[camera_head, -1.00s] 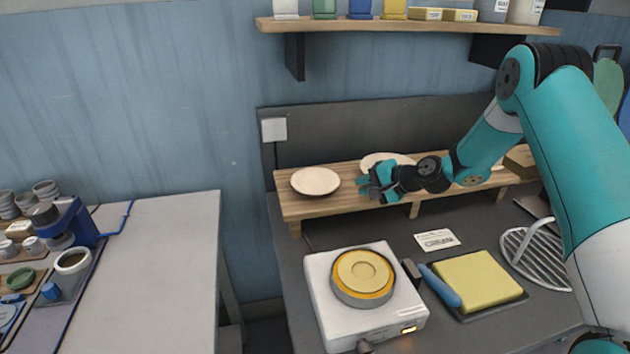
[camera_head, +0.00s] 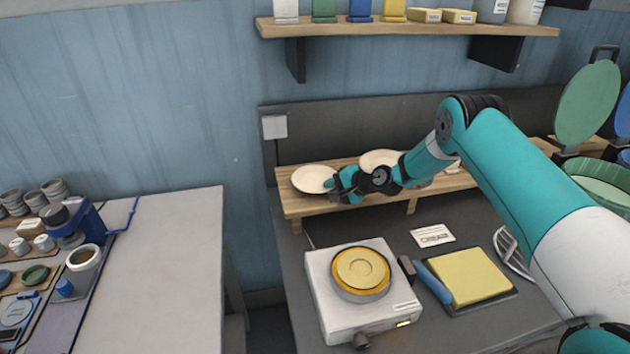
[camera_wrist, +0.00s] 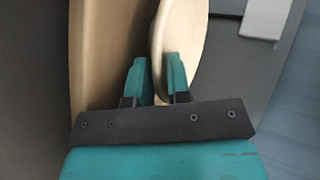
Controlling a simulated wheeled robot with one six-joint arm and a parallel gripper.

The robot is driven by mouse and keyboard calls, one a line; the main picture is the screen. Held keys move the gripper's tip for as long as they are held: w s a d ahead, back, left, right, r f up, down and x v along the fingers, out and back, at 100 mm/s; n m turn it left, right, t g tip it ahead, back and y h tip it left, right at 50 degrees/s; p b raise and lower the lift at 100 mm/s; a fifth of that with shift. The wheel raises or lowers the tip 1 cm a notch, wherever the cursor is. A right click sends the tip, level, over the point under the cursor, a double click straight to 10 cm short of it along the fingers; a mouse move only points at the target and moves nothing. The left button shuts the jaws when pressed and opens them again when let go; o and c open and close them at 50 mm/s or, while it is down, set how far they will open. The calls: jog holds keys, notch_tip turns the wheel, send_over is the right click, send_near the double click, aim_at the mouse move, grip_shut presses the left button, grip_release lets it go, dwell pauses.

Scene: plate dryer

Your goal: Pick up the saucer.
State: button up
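A cream saucer (camera_head: 312,179) lies at the left end of the low wooden shelf (camera_head: 296,208) in the head view. My gripper (camera_head: 336,186) is at its right edge. In the wrist view the saucer (camera_wrist: 184,28) is seen at a steep slant, and its near rim reaches between my fingers. My gripper (camera_wrist: 157,78) looks open, with one finger on each side of the rim and a gap between them. Whether a finger touches the rim is unclear. The saucer appears to be still on the shelf.
A second cream plate (camera_head: 378,159) lies on the shelf behind my gripper, partly covered by my arm. A white hotplate (camera_head: 330,305) with a yellow round top and a yellow square pad (camera_head: 468,275) stand on the counter below. An upper shelf (camera_head: 410,29) runs overhead.

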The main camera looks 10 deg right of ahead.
grip_shut()
